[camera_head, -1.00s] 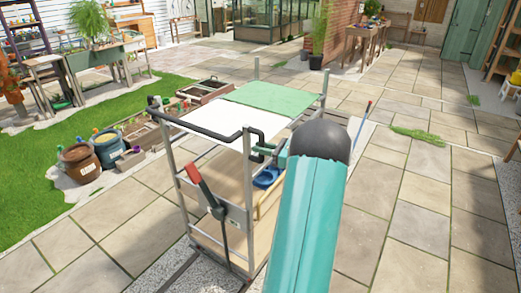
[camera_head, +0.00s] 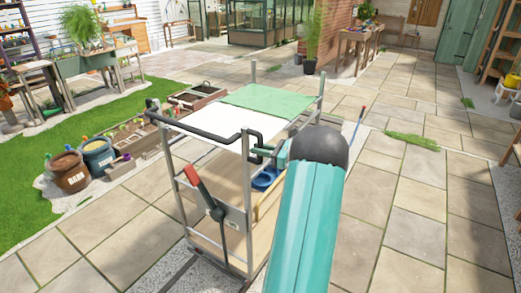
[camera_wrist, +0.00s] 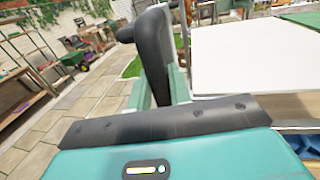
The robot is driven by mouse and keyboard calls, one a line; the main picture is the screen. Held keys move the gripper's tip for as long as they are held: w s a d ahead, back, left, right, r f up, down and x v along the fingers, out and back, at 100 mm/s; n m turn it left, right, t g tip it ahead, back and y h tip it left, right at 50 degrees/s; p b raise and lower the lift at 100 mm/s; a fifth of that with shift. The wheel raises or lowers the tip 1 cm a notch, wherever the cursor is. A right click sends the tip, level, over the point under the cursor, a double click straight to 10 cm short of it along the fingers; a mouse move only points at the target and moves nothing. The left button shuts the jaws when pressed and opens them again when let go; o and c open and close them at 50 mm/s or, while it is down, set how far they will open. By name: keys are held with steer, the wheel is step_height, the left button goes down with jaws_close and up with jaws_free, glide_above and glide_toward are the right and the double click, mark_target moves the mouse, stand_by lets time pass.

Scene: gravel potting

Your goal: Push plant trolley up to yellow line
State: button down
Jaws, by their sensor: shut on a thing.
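The plant trolley (camera_head: 178,170) stands upright on the paving in front of me in the head view. It has a metal frame, a white and green top, a black push handle (camera_head: 205,133) and a red-tipped lever on its near side. My gripper (camera_head: 273,152) is at the right end of the handle, partly hidden by my teal arm. In the wrist view my gripper (camera_wrist: 160,95) is shut on the upright black part of the handle (camera_wrist: 153,50). The white top (camera_wrist: 250,62) is just right of it. The yellow line shows in no view.
Labelled barrels (camera_head: 68,172) and wooden planter boxes (camera_head: 195,96) stand left of the trolley by the grass. A brick pillar (camera_head: 325,35) and a potted plant (camera_head: 312,45) are ahead. Open paving (camera_head: 400,215) lies to the right, with a gravel strip crossing it.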

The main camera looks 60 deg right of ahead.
stand_by(0.3)
steer(key=c, duration=1.3)
jaws_free()
steer(key=v, duration=1.3)
steer(key=shift+s, duration=0.35)
